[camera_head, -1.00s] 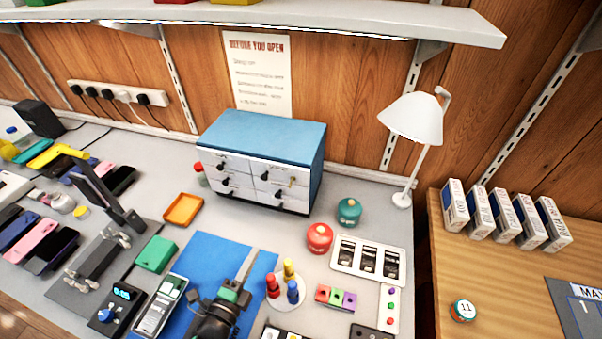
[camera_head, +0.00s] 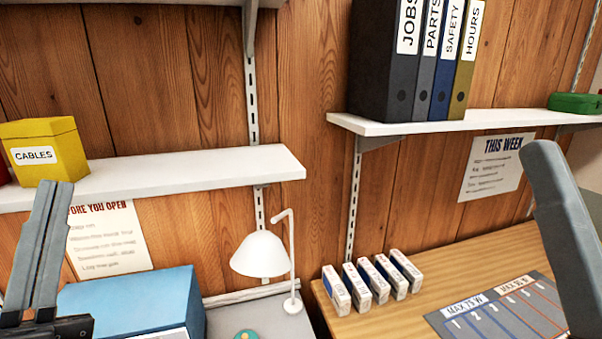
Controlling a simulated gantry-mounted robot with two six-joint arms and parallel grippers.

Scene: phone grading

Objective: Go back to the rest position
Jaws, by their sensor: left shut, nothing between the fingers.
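My left gripper (camera_head: 55,186) stands upright at the lower left of the head view, with its two grey fingers together and nothing between them. It appears in front of the blue drawer cabinet (camera_head: 150,300) and the paper notice behind it. A smooth grey part of my own body rises at the right edge, in front of the right-hand bench. My right gripper cannot be made out.
A white lamp (camera_head: 260,255) stands beside the cabinet. Several small boxes (camera_head: 370,283) and a numbered mat (camera_head: 500,315) lie on the wooden bench (camera_head: 450,260). White shelves hold a yellow cables box (camera_head: 45,150) and several binders (camera_head: 385,65).

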